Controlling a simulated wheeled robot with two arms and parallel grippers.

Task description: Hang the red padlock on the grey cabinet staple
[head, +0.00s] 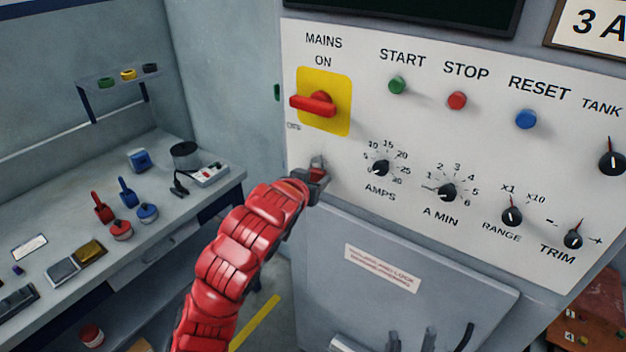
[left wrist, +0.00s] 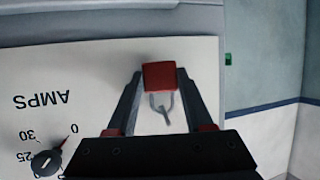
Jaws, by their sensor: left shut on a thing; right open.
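The red padlock (head: 318,174) is at the white panel of the grey cabinet, below the red MAINS switch. My left gripper (head: 319,178) is shut on its body. In the left wrist view the padlock (left wrist: 158,75) sits between the fingertips, and its grey shackle (left wrist: 162,104) shows against the white panel. The staple cannot be told apart from the shackle, so I cannot tell whether the shackle is around it. My right gripper (head: 412,340) shows only as dark fingers, apart and empty, at the bottom edge in front of the lower cabinet door.
The red MAINS switch (head: 313,103) on its yellow plate sticks out just above my left gripper. The AMPS knob (head: 380,168) is to its right. A bench (head: 215,192) with tools and small items stands at the left. The lower door (head: 440,255) carries a label.

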